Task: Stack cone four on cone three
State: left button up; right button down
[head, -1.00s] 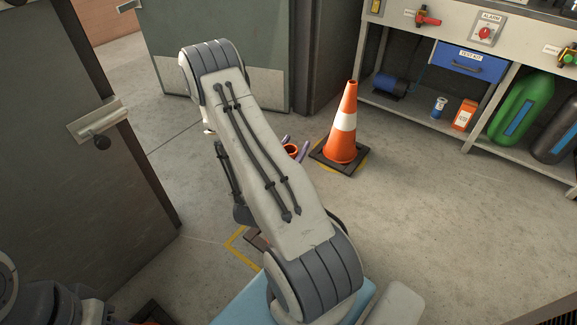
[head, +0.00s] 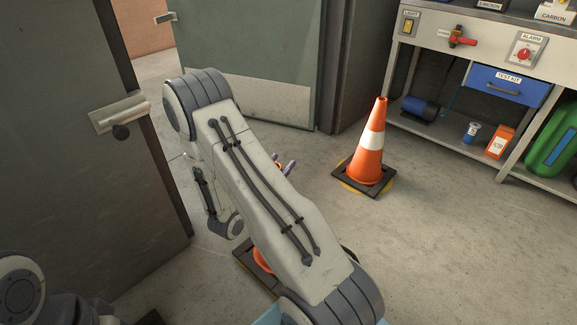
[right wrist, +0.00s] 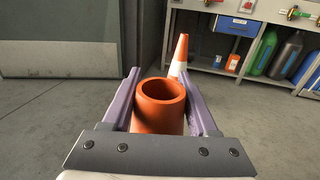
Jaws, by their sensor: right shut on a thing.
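An orange cone with a white band (head: 370,141) stands upright on a square black base on the floor, right of my right arm in the head view. It also shows behind the gripper in the right wrist view (right wrist: 179,58). My right gripper (right wrist: 160,98) is shut on the open top of another orange cone (right wrist: 160,112). In the head view my arm hides most of this held cone; a piece of its orange foot and black base (head: 262,260) shows low beside the arm. I cannot tell whether it touches the floor. No cone numbers are readable. My left gripper is not in view.
A workbench (head: 475,55) with a blue drawer, bottles and boxes stands at the right. A grey door (head: 75,150) is at the left, with a grey-green panel (head: 245,65) behind. The floor between the standing cone and the front right is clear.

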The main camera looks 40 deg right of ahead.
jog(key=shift+f+b, duration=1.5)
jog(key=shift+f, duration=0.45)
jog(key=shift+r, duration=0.1)
jog(key=shift+c, duration=0.8)
grip_release()
